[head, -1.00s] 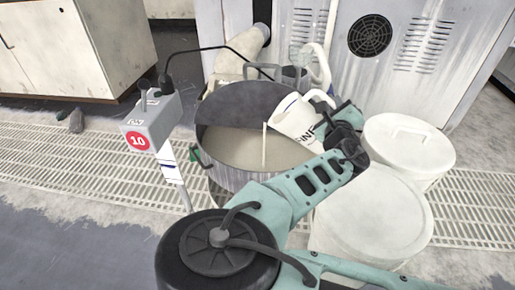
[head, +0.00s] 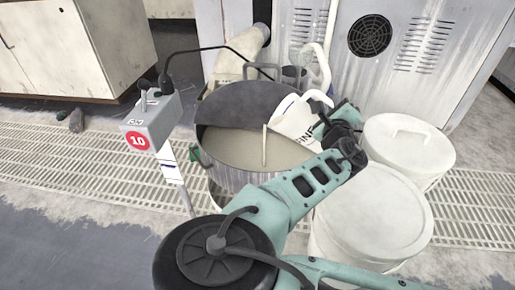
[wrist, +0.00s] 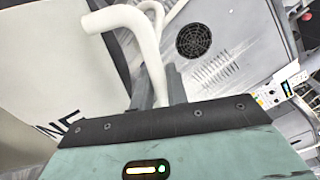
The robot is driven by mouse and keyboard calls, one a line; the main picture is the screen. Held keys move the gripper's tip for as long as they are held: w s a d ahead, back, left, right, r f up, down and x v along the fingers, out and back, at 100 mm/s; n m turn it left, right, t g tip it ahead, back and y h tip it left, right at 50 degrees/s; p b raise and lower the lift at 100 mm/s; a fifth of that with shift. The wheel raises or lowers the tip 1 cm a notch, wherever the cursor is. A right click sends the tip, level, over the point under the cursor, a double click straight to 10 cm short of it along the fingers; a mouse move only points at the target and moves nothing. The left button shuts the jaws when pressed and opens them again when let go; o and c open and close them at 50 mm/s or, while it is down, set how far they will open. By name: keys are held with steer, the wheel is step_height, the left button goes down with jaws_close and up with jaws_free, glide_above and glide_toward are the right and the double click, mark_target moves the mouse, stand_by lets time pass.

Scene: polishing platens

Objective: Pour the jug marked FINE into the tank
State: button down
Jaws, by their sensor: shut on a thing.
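The white jug (head: 296,119) with dark lettering, partly hidden but reading as FINE, is tilted over the right side of the tank. My gripper (head: 322,126) is shut on its handle, to the right of the jug. In the wrist view, the pale handle (wrist: 151,55) passes between my gripper's fingers (wrist: 158,88), and part of the lettering shows on the jug (wrist: 30,125). The round metal tank (head: 238,180) holds cloudy beige liquid, with a dark half cover (head: 245,103) at the back. I cannot see liquid clearly leaving the jug.
A thin pale upright strip (head: 264,146) shows over the liquid. A grey box marked 10 (head: 152,122) stands on a post at the tank's left. Two white lidded buckets (head: 372,212) (head: 410,145) stand on the right. A vented cabinet (head: 400,75) is behind.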

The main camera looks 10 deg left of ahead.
mark_target(312, 120)
steer(key=shift+a+f+n, duration=0.15)
steer(key=shift+a+n, duration=0.5)
steer(key=shift+n, duration=0.15)
stand_by(1.7)
steer(key=shift+a+r+n+p, duration=0.3)
steer(key=shift+a+r+n, duration=0.05)
steer(key=shift+a+n, duration=0.5)
stand_by(1.9)
steer(key=shift+w+a+f+n+b, duration=0.15)
steer(key=shift+a+f+n, duration=0.25)
steer(key=shift+a, duration=0.55)
steer(key=shift+s+a+f+n+b, duration=0.15)
steer(key=shift+a+n, duration=0.3)
steer(key=shift+a, duration=0.45)
stand_by(0.5)
